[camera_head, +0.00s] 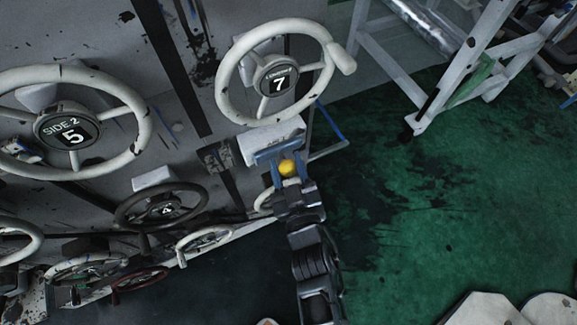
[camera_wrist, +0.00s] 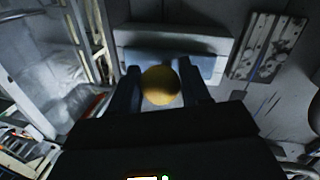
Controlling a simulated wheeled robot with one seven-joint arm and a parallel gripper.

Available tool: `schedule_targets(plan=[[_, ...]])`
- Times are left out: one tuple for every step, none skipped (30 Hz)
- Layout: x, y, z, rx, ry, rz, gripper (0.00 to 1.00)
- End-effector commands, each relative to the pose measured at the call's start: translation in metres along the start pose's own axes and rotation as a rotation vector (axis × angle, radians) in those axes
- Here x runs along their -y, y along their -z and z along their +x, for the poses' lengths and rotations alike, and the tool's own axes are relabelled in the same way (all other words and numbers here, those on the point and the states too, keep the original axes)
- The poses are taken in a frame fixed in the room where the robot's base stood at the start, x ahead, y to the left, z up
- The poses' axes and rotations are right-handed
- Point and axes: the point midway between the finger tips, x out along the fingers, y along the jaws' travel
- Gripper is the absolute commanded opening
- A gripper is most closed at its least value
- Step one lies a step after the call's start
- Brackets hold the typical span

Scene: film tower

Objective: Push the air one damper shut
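A white housing with a partly legible label beginning "AIR" (camera_head: 268,141) sits on the grey panel below wheel 7. A blue plate (camera_head: 281,153) runs along its lower edge; a pale blue plate also shows in the wrist view (camera_wrist: 175,64). A round yellow knob (camera_head: 288,168) sits in front of it, and in the wrist view the knob (camera_wrist: 160,85) fills the gap between my fingers. My gripper (camera_head: 289,170) appears shut on the knob, one finger against each side, with its fingertips close to the blue plate. How far the damper stands open is hidden.
White handwheel 7 (camera_head: 274,73) is just above my gripper. Wheel 5 (camera_head: 72,132) and dark wheel 4 (camera_head: 161,208) are to the left, with several smaller wheels below. A white metal frame (camera_head: 456,75) stands at the right. The green floor (camera_head: 420,200) between is mostly clear.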

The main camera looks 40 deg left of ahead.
Motion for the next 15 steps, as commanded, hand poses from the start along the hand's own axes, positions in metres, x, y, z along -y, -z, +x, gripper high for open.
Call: schedule_targets(plan=[[0.0, 0.0, -0.0001, 0.0, 0.0, 0.0, 0.52], [-0.0001, 0.0, -0.0001, 0.0, 0.0, 0.0, 0.55], [0.0, -0.0001, -0.0001, 0.0, 0.0, 0.0, 0.59], [0.0, -0.0001, -0.0002, 0.0, 0.0, 0.0, 0.61], [0.0, -0.0001, -0.0002, 0.0, 0.0, 0.0, 0.64], [0.0, -0.0001, -0.0002, 0.0, 0.0, 0.0, 0.64], [0.0, -0.0001, -0.0002, 0.0, 0.0, 0.0, 0.64], [0.0, -0.0001, -0.0002, 0.0, 0.0, 0.0, 0.64], [0.0, -0.0002, -0.0002, 0.0, 0.0, 0.0, 0.64], [0.0, -0.0002, -0.0002, 0.0, 0.0, 0.0, 0.64], [0.0, -0.0002, -0.0004, 0.0, 0.0, 0.0, 0.64], [-0.0001, -0.0004, -0.0009, 0.0, 0.0, 0.0, 0.64], [-0.0001, -0.0007, -0.0018, 0.001, 0.0, -0.001, 0.64], [-0.0002, -0.001, -0.0032, 0.001, 0.0, -0.001, 0.64], [-0.0003, -0.0016, -0.0059, 0.001, 0.0, -0.001, 0.64]])
